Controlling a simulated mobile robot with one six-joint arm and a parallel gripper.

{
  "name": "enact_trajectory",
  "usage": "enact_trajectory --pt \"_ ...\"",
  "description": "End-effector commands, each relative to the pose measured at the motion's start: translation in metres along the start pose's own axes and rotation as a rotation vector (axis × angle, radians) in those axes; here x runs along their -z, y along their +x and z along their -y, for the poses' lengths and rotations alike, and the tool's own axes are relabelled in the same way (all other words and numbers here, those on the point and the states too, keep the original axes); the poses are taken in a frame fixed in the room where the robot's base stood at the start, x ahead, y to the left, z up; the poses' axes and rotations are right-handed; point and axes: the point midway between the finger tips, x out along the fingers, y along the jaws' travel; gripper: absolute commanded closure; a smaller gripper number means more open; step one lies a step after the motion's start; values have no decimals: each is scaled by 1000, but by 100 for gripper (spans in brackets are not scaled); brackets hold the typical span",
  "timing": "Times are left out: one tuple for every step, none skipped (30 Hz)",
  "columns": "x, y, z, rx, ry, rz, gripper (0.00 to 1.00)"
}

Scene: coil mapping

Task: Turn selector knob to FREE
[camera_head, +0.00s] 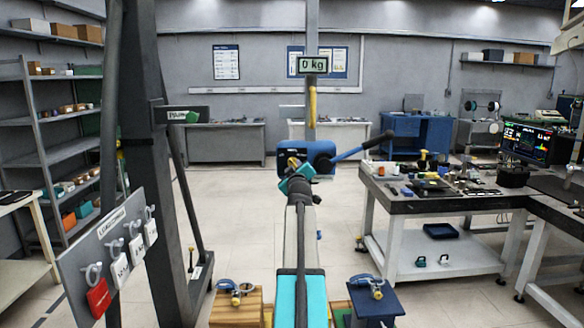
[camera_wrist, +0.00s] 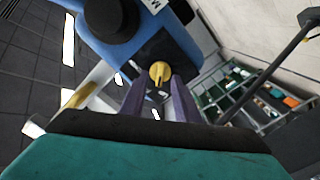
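A blue lever hoist body (camera_head: 318,152) hangs below a yellow hook (camera_head: 312,104) in the head view, its blue lever (camera_head: 366,146) reaching up to the right. In the wrist view the blue body (camera_wrist: 150,30) fills the top, with a small yellow selector knob (camera_wrist: 159,73) on its face. My gripper (camera_wrist: 160,88) is open, its two purple-grey fingers pointing at the body, one on each side of the knob. A gap shows on both sides; I cannot tell how far the tips reach along it. In the head view my gripper (camera_head: 297,178) is just below the hoist. The FREE marking is not readable.
A display reading 0 kg (camera_head: 312,64) is above the hook. A dark upright post (camera_head: 145,130) and a tag board (camera_head: 105,250) stand to the left. A workbench (camera_head: 440,205) is at the right. Two small stands, brown (camera_head: 236,311) and blue (camera_head: 377,303), flank my arm.

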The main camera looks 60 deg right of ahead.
Motion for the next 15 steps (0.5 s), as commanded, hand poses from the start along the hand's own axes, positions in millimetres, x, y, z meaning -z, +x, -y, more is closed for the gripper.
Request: enact_trajectory --pt "1 7 -1 1 0 0 71" --pt "1 9 -1 1 0 0 71" --pt "1 12 -1 1 0 0 71" --pt "1 14 0 1 0 0 71" --pt "1 16 0 1 0 0 71" --pt "1 19 0 1 0 0 71" --pt "0 20 0 0 0 0 71" --pt "0 22 0 0 1 0 71" --pt "0 23 0 0 1 0 71" --pt "0 24 0 0 1 0 71" --pt "0 24 0 0 1 0 71" --pt "0 25 0 0 1 0 71" --pt "0 25 0 0 1 0 71" --pt "0 26 0 0 0 -1 71" --pt "0 26 0 0 0 -1 71"
